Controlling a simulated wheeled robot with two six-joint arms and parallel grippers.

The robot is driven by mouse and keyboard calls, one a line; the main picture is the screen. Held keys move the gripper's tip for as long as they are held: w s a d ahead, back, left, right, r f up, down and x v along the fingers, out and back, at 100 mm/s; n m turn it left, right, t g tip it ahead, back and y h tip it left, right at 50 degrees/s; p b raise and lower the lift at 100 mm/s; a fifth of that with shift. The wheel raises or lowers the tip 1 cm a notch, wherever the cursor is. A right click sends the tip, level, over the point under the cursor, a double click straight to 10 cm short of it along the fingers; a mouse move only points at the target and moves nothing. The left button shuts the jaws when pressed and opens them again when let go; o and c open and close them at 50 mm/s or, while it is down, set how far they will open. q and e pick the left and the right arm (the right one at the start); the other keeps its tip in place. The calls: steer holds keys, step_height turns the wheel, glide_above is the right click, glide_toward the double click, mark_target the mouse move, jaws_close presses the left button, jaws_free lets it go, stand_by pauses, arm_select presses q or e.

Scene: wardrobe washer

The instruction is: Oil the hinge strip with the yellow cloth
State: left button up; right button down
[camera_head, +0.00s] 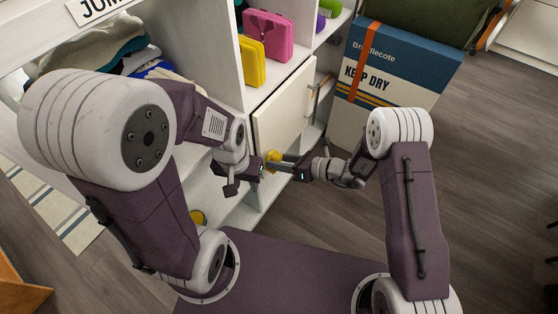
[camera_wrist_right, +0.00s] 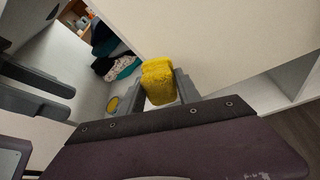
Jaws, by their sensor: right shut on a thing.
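The yellow cloth (camera_head: 272,157) is bunched between the fingers of my right gripper (camera_head: 279,162), beside the lower left part of a cream door panel (camera_head: 284,106). In the right wrist view the cloth (camera_wrist_right: 158,80) sits between both grey fingers, in front of a pale panel (camera_wrist_right: 215,45). I cannot tell whether it touches the panel. I cannot make out the hinge strip; the cloth and grippers cover part of that edge. My left gripper (camera_head: 244,178) is open and empty, just left of the cloth. Its spread fingers also show in the right wrist view (camera_wrist_right: 38,88).
A pink case (camera_head: 268,37) and a yellow case (camera_head: 251,62) stand on the shelf above the panel. A handle (camera_head: 320,88) is at its right. A cardboard box (camera_head: 400,75) stands right. A round yellow item (camera_head: 197,217) lies low left. Floor at right is clear.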

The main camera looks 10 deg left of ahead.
mark_target(273, 155)
steer(key=shift+w+a, duration=0.35)
steer(key=shift+a, duration=0.55)
steer(key=shift+w+d+r+p, duration=0.15)
steer(key=shift+w+d+r, duration=0.15)
steer(key=shift+w, duration=0.3)
steer(key=shift+w+d+r+p, duration=0.2)
steer(key=shift+w+r, duration=0.15)
steer(key=shift+w, duration=0.3)
steer(key=shift+w+d+r+p, duration=0.2)
steer(key=shift+w+r, duration=0.15)
steer(key=shift+w, duration=0.25)
steer(key=shift+f, duration=0.1)
steer(key=shift+s+a, duration=0.25)
steer(key=shift+s, duration=0.35)
steer(key=shift+s+a, duration=0.25)
steer(key=shift+s, duration=0.4)
steer(key=shift+s+a, duration=0.25)
steer(key=shift+s, duration=0.35)
